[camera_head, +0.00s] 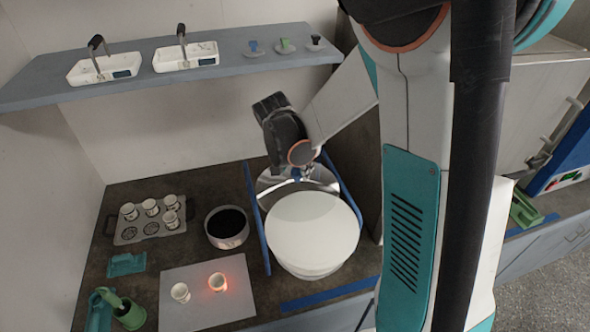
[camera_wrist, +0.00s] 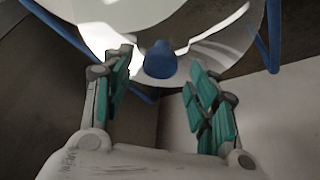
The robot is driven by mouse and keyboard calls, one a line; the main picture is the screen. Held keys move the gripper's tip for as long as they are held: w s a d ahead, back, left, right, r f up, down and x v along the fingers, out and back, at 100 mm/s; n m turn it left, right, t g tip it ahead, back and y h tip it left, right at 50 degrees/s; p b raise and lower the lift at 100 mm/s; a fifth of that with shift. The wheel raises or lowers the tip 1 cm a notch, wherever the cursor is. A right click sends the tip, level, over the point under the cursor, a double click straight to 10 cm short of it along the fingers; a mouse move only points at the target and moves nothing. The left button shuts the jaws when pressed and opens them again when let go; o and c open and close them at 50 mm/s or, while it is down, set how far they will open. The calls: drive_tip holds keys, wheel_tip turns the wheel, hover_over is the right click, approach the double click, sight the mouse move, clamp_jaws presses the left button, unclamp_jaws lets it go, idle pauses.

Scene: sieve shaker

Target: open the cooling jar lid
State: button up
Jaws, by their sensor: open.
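The cooling jar (camera_head: 312,240) is a wide, round, pale vessel on the bench between blue rails. A shiny, clear-looking lid part (camera_head: 270,182) shows at its back edge; whether it rests fully on the jar I cannot tell. A blue knob (camera_head: 297,174) sits at the back of the lid; in the wrist view the knob (camera_wrist: 160,60) is between and slightly beyond my open fingers, with a gap on both sides. My gripper (camera_head: 299,168) is open and empty at the jar's back, its fingers partly hidden in the head view.
A dark-filled bowl (camera_head: 227,228), a cup rack (camera_head: 150,219) and a pale mat (camera_head: 197,300) with two cups, one glowing red, lie left of the jar. A green tool (camera_head: 128,312) is at the front left. A shelf (camera_head: 220,68) with two scales hangs above.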

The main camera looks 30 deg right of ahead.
drive_tip(key=shift+x, duration=0.9)
clamp_jaws()
drive_tip(key=w, duration=0.2)
drive_tip(key=w+d+b, duration=0.1)
drive_tip(key=w, duration=0.1)
drive_tip(key=shift+w, duration=0.35)
unclamp_jaws()
drive_tip(key=v, duration=1.2)
